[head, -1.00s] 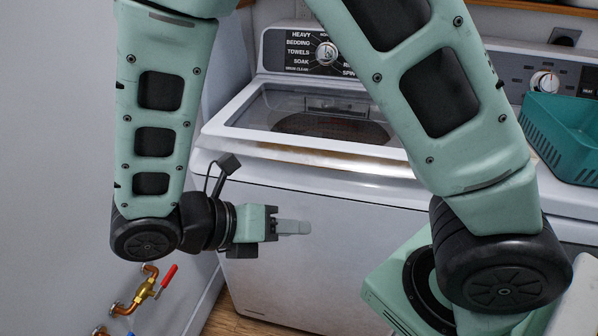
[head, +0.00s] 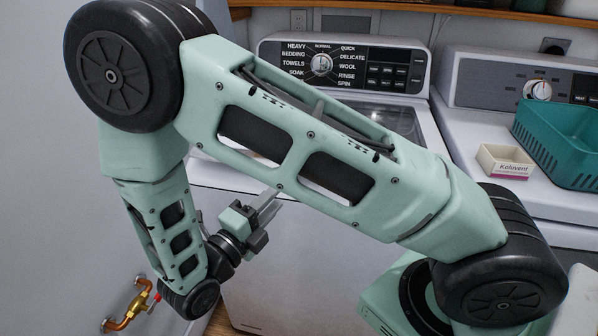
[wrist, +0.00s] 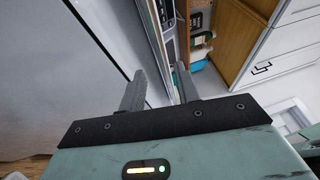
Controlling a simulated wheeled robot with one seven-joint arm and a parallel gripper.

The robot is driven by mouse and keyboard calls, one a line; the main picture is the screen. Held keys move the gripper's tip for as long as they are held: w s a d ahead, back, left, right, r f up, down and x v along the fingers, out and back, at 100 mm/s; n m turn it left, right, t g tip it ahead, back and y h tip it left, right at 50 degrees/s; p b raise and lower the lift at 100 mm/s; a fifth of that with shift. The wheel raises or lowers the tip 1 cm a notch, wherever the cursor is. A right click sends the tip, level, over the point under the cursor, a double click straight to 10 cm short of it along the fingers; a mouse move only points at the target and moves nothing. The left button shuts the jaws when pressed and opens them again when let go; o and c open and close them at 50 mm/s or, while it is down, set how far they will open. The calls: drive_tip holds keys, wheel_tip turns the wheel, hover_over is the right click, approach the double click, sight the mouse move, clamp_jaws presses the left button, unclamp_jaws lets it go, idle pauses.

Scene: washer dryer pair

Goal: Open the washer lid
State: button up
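The white washer (head: 235,205) stands left of the dryer, with a dial and cycle names on its back panel. Its lid (head: 405,118) has a glass window and lies closed; my arm hides most of it. My gripper (head: 270,198) is in front of the washer's upper front, below the lid's front edge, its fingers pointing up and right. In the wrist view the two grey fingers (wrist: 160,80) stand apart with nothing between them. A pale panel, seemingly the washer front (wrist: 50,50), fills the left of that view. I cannot tell whether the fingers touch the washer.
The dryer (head: 475,140) stands at the right with a teal basket (head: 560,140) and a small Koluvent box (head: 505,162) on top. A brass pipe with a red valve handle (head: 135,305) is on the left wall. A wooden shelf (head: 420,8) runs above.

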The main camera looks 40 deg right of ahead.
drive_tip(key=x, duration=0.9)
drive_tip(key=shift+d+p, duration=0.35)
drive_tip(key=shift+p, duration=0.05)
clamp_jaws()
